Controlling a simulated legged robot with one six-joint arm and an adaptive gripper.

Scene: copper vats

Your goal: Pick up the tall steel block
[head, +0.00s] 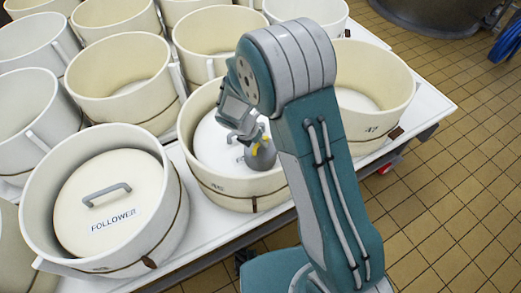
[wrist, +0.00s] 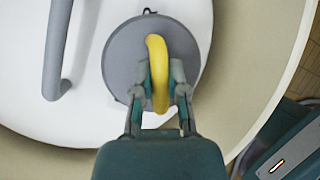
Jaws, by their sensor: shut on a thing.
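The steel block (head: 262,156) is a grey, round-topped body with a yellow loop handle (wrist: 158,70) on top. It is in the pot at the middle of the head view, over that pot's white lid. In the wrist view the block (wrist: 122,65) shows as a grey disc. My gripper (wrist: 161,88) is shut on the yellow handle, one finger on each side of it. In the head view my gripper (head: 247,135) is above the block and hides part of it. I cannot tell whether the block's base touches the lid.
The cream pot (head: 235,190) stands around the block, and its lid's grey bar handle (wrist: 58,45) is to the left in the wrist view. A pot with a lid marked FOLLOWER (head: 112,222) is at left. Several open pots crowd the white table (head: 437,103).

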